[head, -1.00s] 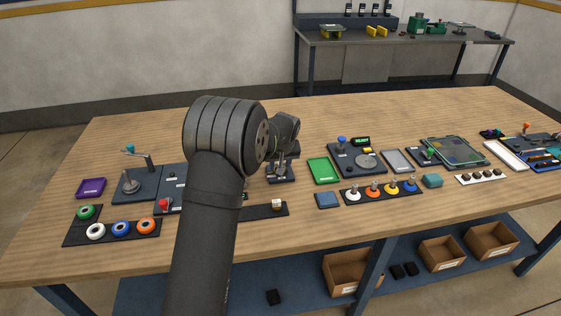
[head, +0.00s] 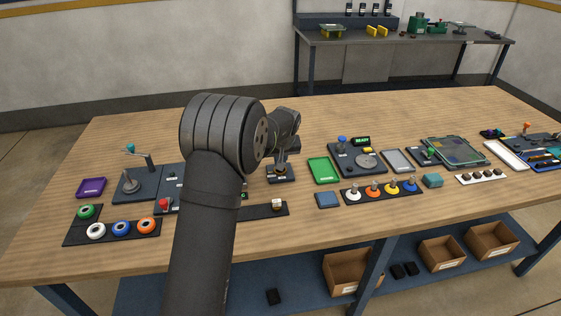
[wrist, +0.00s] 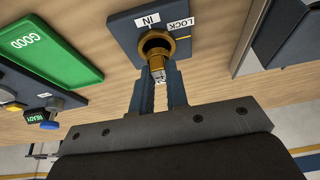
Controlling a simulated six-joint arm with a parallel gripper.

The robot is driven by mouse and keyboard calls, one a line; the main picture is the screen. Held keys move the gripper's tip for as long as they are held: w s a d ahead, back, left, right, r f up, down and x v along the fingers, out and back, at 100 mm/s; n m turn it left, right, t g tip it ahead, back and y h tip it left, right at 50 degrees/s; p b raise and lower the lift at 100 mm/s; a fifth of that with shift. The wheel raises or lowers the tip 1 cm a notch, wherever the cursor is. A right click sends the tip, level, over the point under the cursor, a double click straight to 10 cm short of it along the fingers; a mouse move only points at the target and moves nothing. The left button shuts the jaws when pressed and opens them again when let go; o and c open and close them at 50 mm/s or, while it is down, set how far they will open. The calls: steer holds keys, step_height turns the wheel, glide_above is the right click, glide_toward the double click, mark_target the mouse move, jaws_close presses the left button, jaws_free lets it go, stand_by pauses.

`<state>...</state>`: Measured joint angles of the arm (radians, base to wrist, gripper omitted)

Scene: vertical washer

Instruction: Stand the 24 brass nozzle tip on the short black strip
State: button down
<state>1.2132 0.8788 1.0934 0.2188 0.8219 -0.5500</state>
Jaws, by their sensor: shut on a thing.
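In the wrist view my gripper (wrist: 160,88) is shut on a small nozzle tip (wrist: 157,67), pale and metallic between the fingertips. The tip is at the near edge of a brass ring socket (wrist: 181,46) with a dark hole, on a dark plate marked IN and LOCK (wrist: 122,28). I cannot tell whether the tip is still in the socket, and its number is not readable. In the head view my gripper (head: 281,163) is over that plate (head: 286,179), largely hidden by my wrist. A short black strip (head: 258,211) lies nearer, partly behind my arm, with a small white-and-brown piece (head: 277,204) on it.
A green GOOD tray (head: 323,170) is right of the plate. A blue-grey block (head: 327,200) and a strip with coloured knobs (head: 365,197) lie nearer, to the right. A strip with coloured rings (head: 105,238) is at left. Bare wood lies in front of the black strip.

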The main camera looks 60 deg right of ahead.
steer(key=shift+r, duration=1.15)
steer(key=shift+s, duration=0.1)
steer(key=s+a+r, duration=0.3)
steer(key=s+a, duration=0.5)
steer(key=a, duration=0.1)
steer(key=s+a+r, duration=0.3)
steer(key=s+a, duration=0.4)
steer(key=a, duration=0.3)
steer(key=w+f, duration=0.2)
steer(key=w, duration=0.1)
steer(key=w+f, duration=0.2)
steer(key=w, duration=0.2)
steer(key=w+f, duration=0.2)
steer(key=w, duration=0.2)
steer(key=shift+d+f, duration=0.35)
steer(key=shift+f, duration=2.05)
steer(key=shift+f, duration=0.1)
